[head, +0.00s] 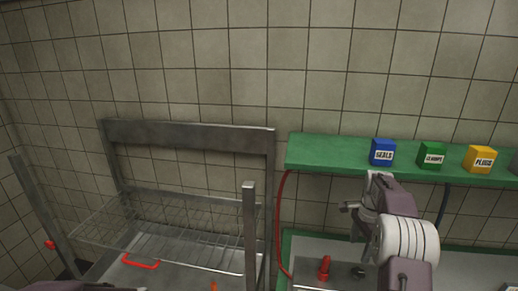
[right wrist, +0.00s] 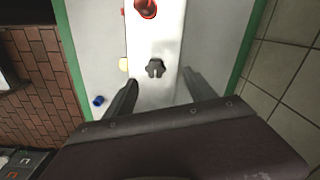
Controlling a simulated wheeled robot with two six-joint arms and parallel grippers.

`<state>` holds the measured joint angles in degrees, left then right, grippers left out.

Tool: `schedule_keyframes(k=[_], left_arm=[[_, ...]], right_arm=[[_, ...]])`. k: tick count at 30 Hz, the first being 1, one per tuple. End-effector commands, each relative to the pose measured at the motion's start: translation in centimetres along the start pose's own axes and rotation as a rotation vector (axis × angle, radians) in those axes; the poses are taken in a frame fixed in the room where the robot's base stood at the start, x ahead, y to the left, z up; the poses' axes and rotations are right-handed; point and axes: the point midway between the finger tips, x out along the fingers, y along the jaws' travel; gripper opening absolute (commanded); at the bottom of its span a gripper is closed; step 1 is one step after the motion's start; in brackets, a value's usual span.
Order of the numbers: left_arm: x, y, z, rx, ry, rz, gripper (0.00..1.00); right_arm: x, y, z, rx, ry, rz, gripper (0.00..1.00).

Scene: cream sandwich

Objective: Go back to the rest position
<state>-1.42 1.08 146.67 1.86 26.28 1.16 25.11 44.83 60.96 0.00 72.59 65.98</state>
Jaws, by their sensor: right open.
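My right gripper (head: 360,205) is raised in front of the tiled wall, just below the green shelf (head: 340,155) in the head view. In the right wrist view, the two dark fingers of the right gripper (right wrist: 160,80) stand apart with nothing between them. Beyond them, lower down, a dark knob (right wrist: 156,68) and a red fitting (right wrist: 146,8) sit on a white panel (right wrist: 165,30). My left gripper is not in view.
Blue (head: 382,152), green (head: 432,155) and yellow (head: 480,159) labelled boxes stand on the shelf. A metal cart (head: 190,135) with a wire basket (head: 95,222) and a red handle (head: 140,264) stands left. A red hose (head: 279,225) hangs between cart and bench.

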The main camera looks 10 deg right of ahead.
Motion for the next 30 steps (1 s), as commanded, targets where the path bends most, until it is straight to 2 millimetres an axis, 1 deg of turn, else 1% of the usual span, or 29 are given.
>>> schedule_keyframes(k=[1, 2, 3, 6, 8, 9, 11, 12, 14, 15, 17, 18, 21, 22, 23, 24, 26, 30], left_arm=[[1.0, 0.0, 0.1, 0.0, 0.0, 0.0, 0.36], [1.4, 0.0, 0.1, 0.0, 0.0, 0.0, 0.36], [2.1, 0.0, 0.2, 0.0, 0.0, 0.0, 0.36], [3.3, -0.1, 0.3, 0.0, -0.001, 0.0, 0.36], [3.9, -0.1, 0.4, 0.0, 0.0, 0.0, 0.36], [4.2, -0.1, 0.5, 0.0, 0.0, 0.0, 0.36], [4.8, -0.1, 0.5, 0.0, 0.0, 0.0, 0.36], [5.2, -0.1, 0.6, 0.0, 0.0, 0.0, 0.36], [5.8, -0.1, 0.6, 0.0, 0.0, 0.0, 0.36], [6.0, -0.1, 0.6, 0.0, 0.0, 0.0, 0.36], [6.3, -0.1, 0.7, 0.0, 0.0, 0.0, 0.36], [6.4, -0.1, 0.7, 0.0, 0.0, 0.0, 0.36], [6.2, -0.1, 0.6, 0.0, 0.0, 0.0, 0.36], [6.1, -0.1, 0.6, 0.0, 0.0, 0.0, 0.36], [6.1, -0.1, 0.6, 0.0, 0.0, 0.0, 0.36], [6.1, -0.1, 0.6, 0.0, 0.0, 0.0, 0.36], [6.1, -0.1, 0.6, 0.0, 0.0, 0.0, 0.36], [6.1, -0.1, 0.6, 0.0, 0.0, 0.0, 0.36]], right_arm=[[-0.9, -0.9, 1.4, -0.035, 0.014, -0.035, 0.64], [-1.6, -1.1, 2.8, -0.062, 0.017, -0.048, 0.64], [-2.0, -0.7, 5.0, -0.102, 0.014, -0.046, 0.64], [-2.0, 1.6, 10.0, -0.204, 0.002, -0.033, 0.64], [-1.5, 3.2, 12.5, -0.289, -0.002, -0.031, 0.64], [-1.0, 4.5, 14.0, -0.355, -0.005, -0.03, 0.64], [0.1, 6.7, 16.1, -0.469, -0.009, -0.03, 0.64], [1.0, 8.3, 17.4, -0.556, -0.011, -0.031, 0.64], [2.6, 11.2, 19.1, -0.699, -0.014, -0.031, 0.64], [3.8, 13.2, 20.0, -0.799, -0.015, -0.033, 0.64], [5.6, 16.2, 20.9, -0.949, -0.016, -0.033, 0.64], [6.8, 18.2, 21.2, -1.045, -0.017, -0.032, 0.64], [9.2, 22.2, 21.2, -1.257, -0.021, -0.025, 0.64], [10.0, 23.1, 21.1, -1.322, -0.023, -0.022, 0.64], [10.4, 23.4, 21.1, -1.38, -0.017, -0.028, 0.64], [10.6, 23.1, 21.1, -1.442, 0.0, -0.048, 0.64], [10.5, 22.1, 21.1, -1.511, 0.029, -0.08, 0.64], [10.5, 21.8, 21.1, -1.569, 0.039, -0.087, 0.64]])
